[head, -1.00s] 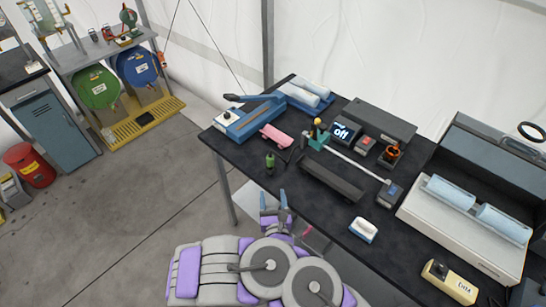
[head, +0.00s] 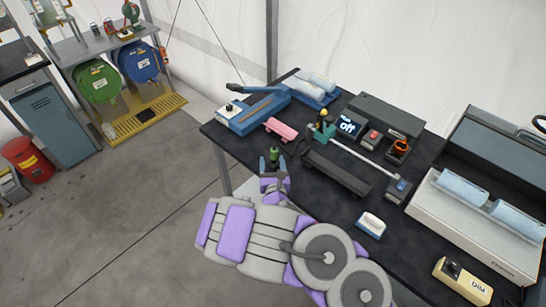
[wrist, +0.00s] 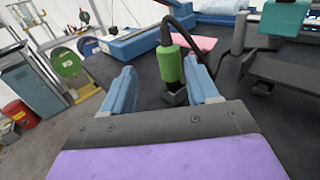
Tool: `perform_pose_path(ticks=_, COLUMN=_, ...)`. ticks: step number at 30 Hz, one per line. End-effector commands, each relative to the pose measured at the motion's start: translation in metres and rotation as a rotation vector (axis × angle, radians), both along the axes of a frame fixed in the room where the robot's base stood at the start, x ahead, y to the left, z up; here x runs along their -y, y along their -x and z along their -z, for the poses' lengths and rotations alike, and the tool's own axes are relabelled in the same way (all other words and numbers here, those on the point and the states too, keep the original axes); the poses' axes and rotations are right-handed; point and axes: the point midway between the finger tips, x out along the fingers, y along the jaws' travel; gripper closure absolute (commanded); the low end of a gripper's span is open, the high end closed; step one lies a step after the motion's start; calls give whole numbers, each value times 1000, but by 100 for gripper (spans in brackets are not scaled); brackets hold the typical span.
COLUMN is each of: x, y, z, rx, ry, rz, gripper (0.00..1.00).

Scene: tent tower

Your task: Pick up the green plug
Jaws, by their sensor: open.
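The green plug (head: 274,154) stands upright near the left front edge of the black table. In the wrist view the green plug (wrist: 170,66) has a green body, a dark cord curving from its top, and its lower end in a small dark holder (wrist: 175,95). My gripper (head: 272,177) is just in front of it, with its blue fingers apart. In the wrist view my gripper's fingers (wrist: 163,92) lie on either side of the plug's line, the right one closer to it. I cannot tell whether either finger touches the plug.
A pink object (head: 281,129) and a blue sealer-like device (head: 250,112) lie behind the plug. A dark bar (head: 336,172) and a box reading "off" (head: 347,124) are to the right.

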Motion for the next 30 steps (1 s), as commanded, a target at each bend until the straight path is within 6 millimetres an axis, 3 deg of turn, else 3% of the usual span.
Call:
perform_pose_path(ticks=5, x=4, y=-9, z=3, rx=1, ry=-3, rz=4, gripper=41)
perform_pose_path(ticks=15, x=2, y=-49, z=10, rx=2, ry=-3, rz=4, gripper=41)
perform_pose_path(ticks=25, x=-1, y=-54, z=9, rx=2, ry=1, rz=1, gripper=41)
perform_pose_path(ticks=30, x=0, y=-54, z=9, rx=2, ry=0, rz=1, gripper=57)
